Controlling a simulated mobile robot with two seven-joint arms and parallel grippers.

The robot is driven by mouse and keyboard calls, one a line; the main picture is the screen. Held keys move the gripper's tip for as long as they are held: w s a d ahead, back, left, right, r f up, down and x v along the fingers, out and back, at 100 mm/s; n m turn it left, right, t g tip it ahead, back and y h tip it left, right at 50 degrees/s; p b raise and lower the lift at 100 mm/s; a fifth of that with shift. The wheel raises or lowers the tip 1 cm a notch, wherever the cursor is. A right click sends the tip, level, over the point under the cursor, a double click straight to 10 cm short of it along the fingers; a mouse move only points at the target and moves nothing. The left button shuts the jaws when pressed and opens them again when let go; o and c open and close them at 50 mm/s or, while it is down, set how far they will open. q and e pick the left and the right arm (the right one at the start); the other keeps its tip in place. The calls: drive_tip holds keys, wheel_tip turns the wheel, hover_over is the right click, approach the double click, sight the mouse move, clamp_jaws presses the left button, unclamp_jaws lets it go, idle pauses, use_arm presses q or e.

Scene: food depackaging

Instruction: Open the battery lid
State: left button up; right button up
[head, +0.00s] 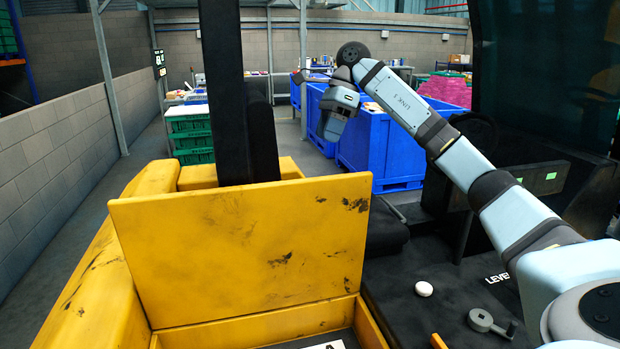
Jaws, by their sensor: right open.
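The yellow battery lid (240,255) stands raised, tilted up from the yellow box (262,325) at the bottom of the head view. Its face has dark scuffs. Part of the open box shows below it, with a dark interior and a white label at the bottom edge. My right gripper (331,130) is beyond and above the lid's top right corner, apart from it, pointing down. It is open, and I see nothing between its fingers. My left gripper is not in view.
A black upright post (222,90) stands behind the lid. Blue crates (385,150) and green crates (190,130) are farther back. At right, a dark panel (445,285) carries a white knob (424,289) and a grey lever (490,323). A block wall (60,150) runs along the left.

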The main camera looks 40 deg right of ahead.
drive_tip(key=x, duration=1.1)
drive_tip(key=shift+w, duration=0.15)
clamp_jaws()
